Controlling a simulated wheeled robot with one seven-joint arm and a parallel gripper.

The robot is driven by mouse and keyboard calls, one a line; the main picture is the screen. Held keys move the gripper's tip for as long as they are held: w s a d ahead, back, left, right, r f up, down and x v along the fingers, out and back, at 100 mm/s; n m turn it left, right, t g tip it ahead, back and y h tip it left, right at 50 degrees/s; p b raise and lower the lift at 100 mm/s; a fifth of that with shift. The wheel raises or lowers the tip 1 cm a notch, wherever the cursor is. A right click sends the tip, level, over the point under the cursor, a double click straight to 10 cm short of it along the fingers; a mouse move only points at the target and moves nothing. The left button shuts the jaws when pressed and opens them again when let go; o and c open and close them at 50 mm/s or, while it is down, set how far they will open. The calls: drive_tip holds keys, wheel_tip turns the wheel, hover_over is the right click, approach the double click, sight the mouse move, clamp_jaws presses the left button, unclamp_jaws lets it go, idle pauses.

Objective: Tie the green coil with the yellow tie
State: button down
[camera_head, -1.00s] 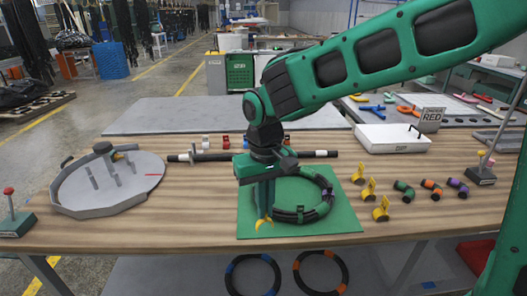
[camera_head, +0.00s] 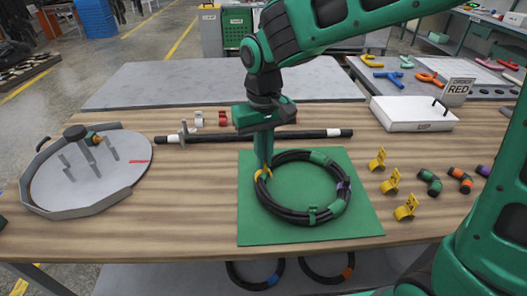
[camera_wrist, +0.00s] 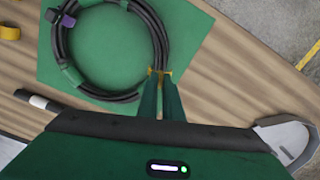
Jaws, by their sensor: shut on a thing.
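The coil (camera_head: 284,215) is a black hose ring with green bands and one purple piece. It lies on a green mat (camera_head: 300,185), and shows in the wrist view (camera_wrist: 58,40). My gripper (camera_head: 263,168) points down at the coil's left side, its fingers shut on a yellow tie (camera_head: 258,175). In the wrist view my fingertips (camera_wrist: 159,80) meet the coil's edge, and yellow parts of the tie (camera_wrist: 167,73) show on both sides of the hose. Whether the tie is closed around it I cannot tell.
Several yellow ties (camera_head: 391,182) stand right of the mat, beside banded hose pieces (camera_head: 430,182). A black rod (camera_head: 320,134) lies behind. A round grey fixture (camera_head: 85,170) stands left.

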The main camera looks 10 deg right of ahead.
drive_tip(key=shift+d+f, duration=0.1)
idle(0.3)
drive_tip(key=shift+s+f, duration=0.1)
drive_tip(key=shift+f, duration=1.75)
drive_tip(key=shift+f, duration=1.8)
idle(0.9)
drive_tip(key=c, duration=1.8)
unclamp_jaws()
drive_tip(key=shift+c, duration=0.2)
